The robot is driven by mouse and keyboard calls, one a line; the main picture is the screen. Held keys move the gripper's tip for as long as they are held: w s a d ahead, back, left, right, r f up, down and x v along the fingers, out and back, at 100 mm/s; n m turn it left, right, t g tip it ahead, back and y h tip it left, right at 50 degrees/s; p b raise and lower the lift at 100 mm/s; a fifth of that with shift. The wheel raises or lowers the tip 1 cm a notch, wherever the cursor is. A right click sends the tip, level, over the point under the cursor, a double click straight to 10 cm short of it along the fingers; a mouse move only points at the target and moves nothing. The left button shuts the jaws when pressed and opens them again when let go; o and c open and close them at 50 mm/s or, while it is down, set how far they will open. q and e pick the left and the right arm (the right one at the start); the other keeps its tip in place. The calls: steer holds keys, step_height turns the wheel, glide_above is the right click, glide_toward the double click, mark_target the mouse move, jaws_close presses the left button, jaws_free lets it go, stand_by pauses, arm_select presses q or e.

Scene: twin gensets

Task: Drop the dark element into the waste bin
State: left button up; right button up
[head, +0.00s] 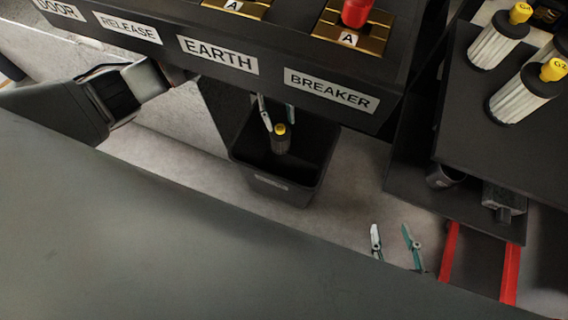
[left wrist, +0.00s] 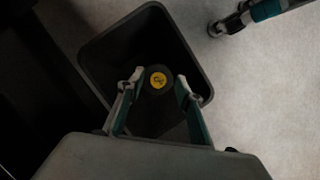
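The dark element (head: 281,143), with a yellow cap, is within the mouth of the black waste bin (head: 272,191). The left wrist view shows the element (left wrist: 157,80) end-on inside the bin (left wrist: 101,66). My left gripper (head: 279,126) is over the bin, its fingers open on either side of the element. In the left wrist view, gaps show between the fingers (left wrist: 160,78) and the element. Whether the element rests on the bin's floor is hidden. My right gripper (head: 391,231) is open and empty, right of the bin.
A dark panel with label plates, including EARTH (head: 217,54) and BREAKER (head: 331,91), overhangs the bin. White pleated elements with yellow caps (head: 497,40) stand on a dark surface at right. Red rails (head: 449,252) lie below. Grey floor (head: 345,195) is clear right of the bin.

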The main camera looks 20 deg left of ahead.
arm_select(q)
steer(key=v, duration=0.7)
steer(key=shift+r, duration=0.2)
stand_by(0.6)
